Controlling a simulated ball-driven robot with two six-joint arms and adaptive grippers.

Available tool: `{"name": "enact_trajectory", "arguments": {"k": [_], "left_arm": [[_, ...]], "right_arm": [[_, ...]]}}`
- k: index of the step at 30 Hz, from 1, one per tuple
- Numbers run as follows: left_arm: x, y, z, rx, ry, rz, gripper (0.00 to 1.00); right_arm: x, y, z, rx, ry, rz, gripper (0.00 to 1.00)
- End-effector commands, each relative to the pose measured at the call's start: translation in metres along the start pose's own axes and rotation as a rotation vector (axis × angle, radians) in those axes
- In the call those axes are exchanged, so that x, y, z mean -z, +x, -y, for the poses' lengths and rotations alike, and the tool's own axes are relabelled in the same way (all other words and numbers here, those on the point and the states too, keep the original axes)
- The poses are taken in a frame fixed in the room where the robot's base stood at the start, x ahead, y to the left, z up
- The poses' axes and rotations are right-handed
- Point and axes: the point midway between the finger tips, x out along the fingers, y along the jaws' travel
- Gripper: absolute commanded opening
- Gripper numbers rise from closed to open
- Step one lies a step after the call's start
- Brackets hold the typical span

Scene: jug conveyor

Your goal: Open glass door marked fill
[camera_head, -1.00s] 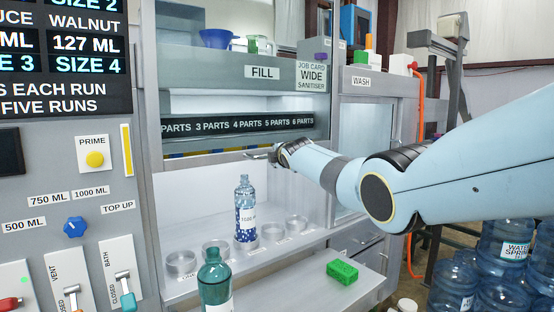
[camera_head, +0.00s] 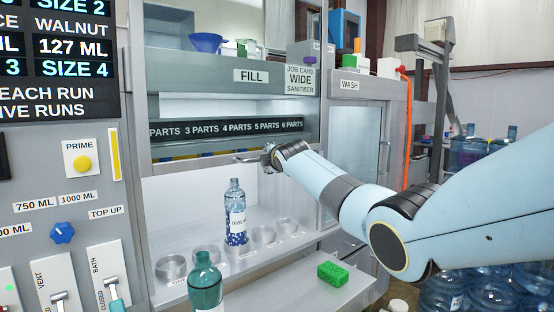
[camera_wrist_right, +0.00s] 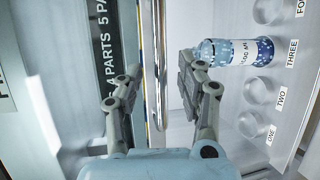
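The bay under the FILL sign (camera_head: 251,76) has a glass front whose pane edges are hard to make out. A thin metal bar handle (camera_wrist_right: 157,60) runs across it; in the head view it is the short bar (camera_head: 245,159) at the gripper's tip. Below the bar, the bay looks open to view. My right gripper (camera_wrist_right: 158,88) is open, with one finger on each side of the bar; whether either finger touches it I cannot tell. In the head view the right gripper (camera_head: 268,157) is small and partly hidden by its wrist. My left gripper is out of view.
A blue-speckled bottle (camera_head: 236,215) stands in the bay among clear cups (camera_head: 263,234). A teal bottle (camera_head: 205,287) and a green block (camera_head: 332,272) are in front. The WASH door (camera_head: 358,140) is to the right. Big water jugs (camera_head: 490,293) stand on the lower right.

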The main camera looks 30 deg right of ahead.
Motion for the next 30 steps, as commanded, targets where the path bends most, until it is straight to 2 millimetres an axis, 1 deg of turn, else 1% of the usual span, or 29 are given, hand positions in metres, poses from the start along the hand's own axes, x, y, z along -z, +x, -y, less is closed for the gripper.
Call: {"name": "enact_trajectory", "arguments": {"k": [9, 15, 18, 21, 30], "left_arm": [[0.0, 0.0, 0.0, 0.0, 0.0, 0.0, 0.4], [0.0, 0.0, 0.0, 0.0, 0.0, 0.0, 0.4], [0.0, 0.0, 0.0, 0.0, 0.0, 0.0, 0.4], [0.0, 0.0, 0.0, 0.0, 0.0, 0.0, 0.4], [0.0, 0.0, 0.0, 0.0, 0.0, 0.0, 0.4]], "right_arm": [[-0.001, -0.052, 0.001, 0.0, -0.003, 0.001, 0.38], [-0.001, -0.078, 0.001, 0.0, -0.001, 0.001, 0.38], [0.0, -0.086, 0.001, 0.0, -0.001, 0.001, 0.38], [0.0, -0.089, 0.001, 0.001, -0.001, 0.001, 0.38], [-0.001, -0.089, 0.001, 0.001, 0.0, 0.001, 0.38]]}}
